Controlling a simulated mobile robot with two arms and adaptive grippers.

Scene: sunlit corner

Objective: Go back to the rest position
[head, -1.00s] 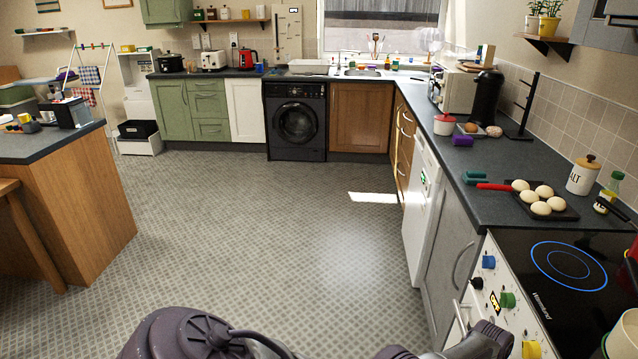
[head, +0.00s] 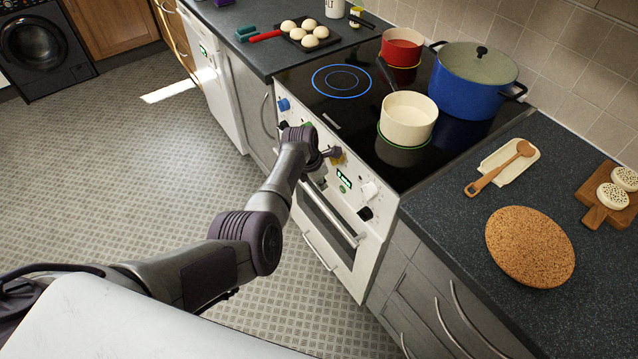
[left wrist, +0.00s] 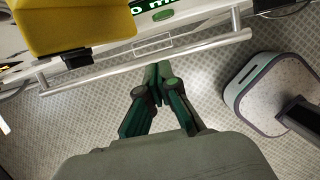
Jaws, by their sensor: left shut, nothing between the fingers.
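My left arm reaches in from the left in the head view, and my left gripper (head: 318,178) is just in front of the stove's knob panel. In the left wrist view the fingers of the left gripper (left wrist: 158,84) are together, with nothing between them. They point toward the oven handle (left wrist: 150,61), with floor showing behind. My right gripper is not in view.
The hob bears a blue pot (head: 465,88), a cream saucepan (head: 407,118) and a red pot (head: 401,48). A dark counter (head: 440,215) on the right holds a round cork mat (head: 529,247) and a wooden spoon (head: 500,169). The patterned floor (head: 150,170) left of the stove is clear.

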